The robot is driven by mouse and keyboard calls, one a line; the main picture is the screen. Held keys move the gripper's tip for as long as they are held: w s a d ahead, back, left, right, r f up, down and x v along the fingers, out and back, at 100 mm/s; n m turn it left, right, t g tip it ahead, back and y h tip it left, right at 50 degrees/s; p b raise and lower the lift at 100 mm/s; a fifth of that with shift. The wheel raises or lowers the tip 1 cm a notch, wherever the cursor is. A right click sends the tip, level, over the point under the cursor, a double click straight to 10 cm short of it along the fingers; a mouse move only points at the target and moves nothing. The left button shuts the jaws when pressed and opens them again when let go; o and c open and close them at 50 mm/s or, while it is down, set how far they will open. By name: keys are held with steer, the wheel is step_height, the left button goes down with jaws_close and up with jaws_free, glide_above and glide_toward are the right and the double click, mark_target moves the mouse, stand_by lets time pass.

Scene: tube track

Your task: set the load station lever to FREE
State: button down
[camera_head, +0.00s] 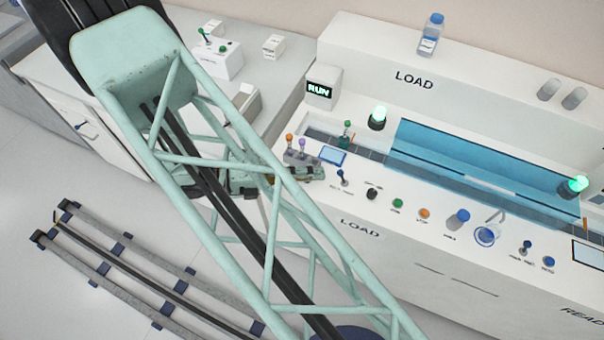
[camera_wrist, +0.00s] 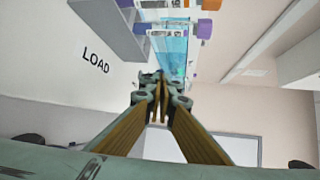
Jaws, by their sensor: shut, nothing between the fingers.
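The white load station (camera_head: 360,228) is marked LOAD on its front and upper ledge. A small blue-topped lever (camera_head: 341,176) stands on its panel near the left end; the label below it is too small to read, so I cannot tell its setting. My gripper (camera_head: 318,173) is just left of this lever, shut and empty; I cannot tell whether they touch. In the wrist view, my gripper (camera_wrist: 160,82) has its fingertips together in front of the blue cover. I cannot pick out the lever there.
Orange- and purple-capped tubes (camera_head: 296,143) stand in a rack close behind my gripper. A blue screen (camera_head: 333,155) lies beside them. Several knobs and buttons (camera_head: 397,203) line the panel to the right. A transparent blue cover (camera_head: 470,165) spans the track behind. A RUN display (camera_head: 320,88) stands at the back left.

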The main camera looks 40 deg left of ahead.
mark_target(342, 177)
steer(key=shift+x, duration=1.75)
steer(key=shift+s+r, duration=0.1)
steer(key=shift+d, duration=0.1)
